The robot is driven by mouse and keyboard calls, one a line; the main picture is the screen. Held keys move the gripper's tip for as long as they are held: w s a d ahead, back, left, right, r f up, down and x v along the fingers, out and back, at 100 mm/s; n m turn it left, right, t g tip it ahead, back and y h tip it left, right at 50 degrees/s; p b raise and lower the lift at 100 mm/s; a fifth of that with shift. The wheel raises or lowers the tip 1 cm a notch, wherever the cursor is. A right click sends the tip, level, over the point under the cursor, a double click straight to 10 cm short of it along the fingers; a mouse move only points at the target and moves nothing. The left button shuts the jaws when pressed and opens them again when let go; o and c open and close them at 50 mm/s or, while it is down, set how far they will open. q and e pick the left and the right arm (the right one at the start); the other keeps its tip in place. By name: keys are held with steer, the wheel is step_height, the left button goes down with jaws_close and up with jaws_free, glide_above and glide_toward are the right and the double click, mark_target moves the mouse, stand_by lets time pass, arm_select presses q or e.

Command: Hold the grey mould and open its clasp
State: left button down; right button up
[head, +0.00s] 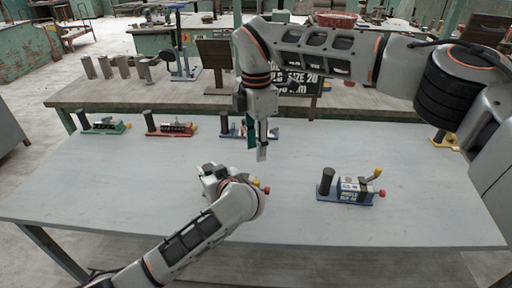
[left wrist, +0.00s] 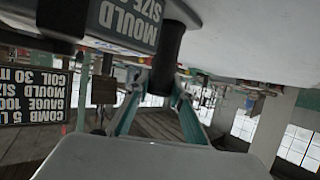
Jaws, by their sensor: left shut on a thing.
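The grey mould (left wrist: 126,24) shows in the left wrist view, upside down, with white "MOULD SIZE" lettering on its side. Its black upright handle (left wrist: 166,50) stands between the fingers of my left gripper (left wrist: 158,100), which is shut on it. In the head view my left gripper (head: 212,172) and wrist cover most of this mould; only a red knob (head: 267,190) and a yellow knob show at its right end. Its clasp cannot be made out. My right gripper (head: 258,150) points down above the table, behind the mould and apart from it; its finger gap is unclear.
A blue-based mould (head: 347,190) stands to the right on the light table (head: 130,185). Green (head: 104,124), red (head: 170,126) and blue (head: 233,128) moulds line the back edge. A yellow piece (head: 444,140) sits at the far right. The table's left part is clear.

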arm_select(q)
steer(key=c, duration=1.7)
jaws_free()
